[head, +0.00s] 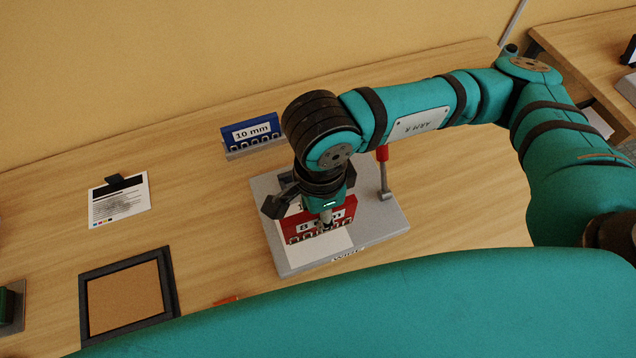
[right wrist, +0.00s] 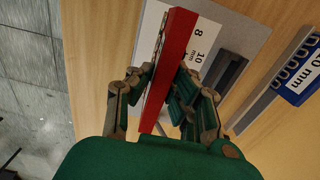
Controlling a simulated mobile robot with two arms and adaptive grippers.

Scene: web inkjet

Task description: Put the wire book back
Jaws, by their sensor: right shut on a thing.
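The red wire book (head: 346,211), labelled 8 mm, is at the grey base marked WIRE (head: 286,262). My right gripper (head: 322,212) reaches down from above and is shut on it. In the right wrist view the red book (right wrist: 172,68) shows edge-on between the two fingers. I cannot tell whether its lower edge touches the base. A blue wire book (head: 250,132), labelled 10 mm, stands upright in a grey holder (head: 258,150) behind the base. The blue book also shows at the right of the right wrist view (right wrist: 303,73). My left gripper is not in view.
A lever with a red handle (head: 382,155) stands at the base's right side. A printed sheet under a black clip (head: 118,200) and a dark-framed brown pad (head: 125,298) lie to the left. The table between sheet and base is mostly clear.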

